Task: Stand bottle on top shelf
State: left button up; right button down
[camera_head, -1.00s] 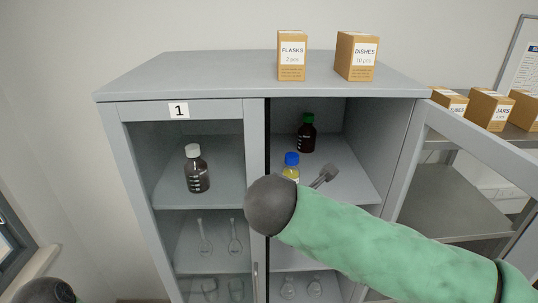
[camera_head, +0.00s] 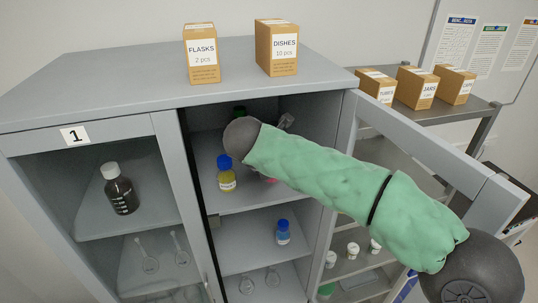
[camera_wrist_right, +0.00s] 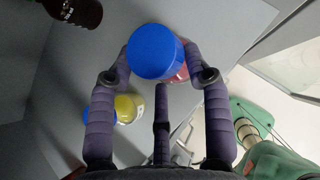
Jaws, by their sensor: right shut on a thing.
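My right gripper (camera_wrist_right: 157,66) is shut around a bottle with a blue cap (camera_wrist_right: 155,52) and reddish contents (camera_wrist_right: 183,66), over the grey top shelf (camera_wrist_right: 225,25). In the head view, a small pink patch of it (camera_head: 270,180) shows below my right arm. The gripper itself is mostly hidden there. I cannot tell whether the bottle touches the shelf. A yellow bottle with a blue cap (camera_head: 227,181) stands on that shelf, left of my arm; it also shows in the wrist view (camera_wrist_right: 130,108). My left gripper is out of view.
A dark bottle (camera_wrist_right: 77,12) stands at the back of the shelf. A blue-capped bottle (camera_head: 283,236) stands on the shelf below. The right cabinet door (camera_head: 420,150) is open. A dark bottle (camera_head: 120,192) stands behind the left door. Boxes (camera_head: 202,58) sit on top.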

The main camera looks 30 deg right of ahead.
jog(key=shift+r+p+x, duration=0.2)
jog(key=shift+p+x, duration=0.5)
jog(key=shift+x, duration=1.9)
jog(key=shift+w+d+f, duration=0.15)
jog(key=shift+w+d, duration=0.1)
jog(key=shift+c, duration=2.1)
grip_release()
jog(key=b+v, duration=0.2)
jog(key=v, duration=1)
jog(key=shift+a, duration=0.1)
